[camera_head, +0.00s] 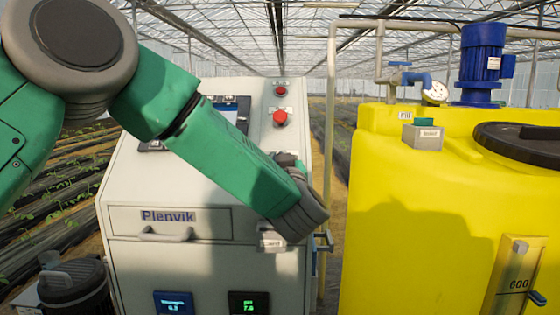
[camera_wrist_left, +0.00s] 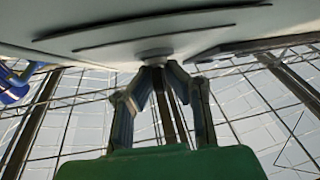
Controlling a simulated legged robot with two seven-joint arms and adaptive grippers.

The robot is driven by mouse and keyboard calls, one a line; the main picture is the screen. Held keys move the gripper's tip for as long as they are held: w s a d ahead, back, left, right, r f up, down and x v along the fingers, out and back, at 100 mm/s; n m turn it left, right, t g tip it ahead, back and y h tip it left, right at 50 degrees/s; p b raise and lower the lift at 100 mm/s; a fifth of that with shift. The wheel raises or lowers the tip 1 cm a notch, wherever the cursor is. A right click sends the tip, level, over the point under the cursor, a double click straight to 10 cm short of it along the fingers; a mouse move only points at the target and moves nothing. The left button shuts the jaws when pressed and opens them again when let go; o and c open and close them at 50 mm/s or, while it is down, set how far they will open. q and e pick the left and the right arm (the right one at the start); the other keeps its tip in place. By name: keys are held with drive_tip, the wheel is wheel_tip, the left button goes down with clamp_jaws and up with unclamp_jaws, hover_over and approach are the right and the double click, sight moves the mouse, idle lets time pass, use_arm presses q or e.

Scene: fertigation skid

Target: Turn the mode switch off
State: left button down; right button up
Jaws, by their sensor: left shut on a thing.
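The white control cabinet (camera_head: 200,265) stands in the middle of the head view. My left arm crosses its front from the upper left, and its forearm and wrist cover part of the sloped panel. In the left wrist view my left gripper (camera_wrist_left: 158,68) has its fingers closed together on a small pale round knob (camera_wrist_left: 153,54) on a light surface, seemingly the mode switch. Its markings and setting cannot be read. My right gripper is in neither view.
A yellow tank (camera_head: 400,235) stands close on the right.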

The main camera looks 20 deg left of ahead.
use_arm(q)
drive_tip(key=n+g+y, duration=0.2)
drive_tip(key=n, duration=0.1)
drive_tip(key=f+n+g+y+p, duration=0.1)
drive_tip(key=n, duration=0.1)
drive_tip(key=shift+d+y, duration=0.25)
drive_tip(key=shift+y, duration=0.05)
drive_tip(key=shift+s+n+g+y+p, duration=0.1)
drive_tip(key=shift+n+g+y+p, duration=0.6)
drive_tip(key=shift+n+g, duration=1.15)
drive_tip(key=shift+f+n+y, duration=0.1)
drive_tip(key=shift+n+y, duration=0.2)
drive_tip(key=shift+n, duration=0.05)
drive_tip(key=c, duration=1.7)
unclamp_jaws()
drive_tip(key=shift+w, duration=0.2)
drive_tip(key=shift+d+r, duration=0.1)
drive_tip(key=shift+r, duration=0.1)
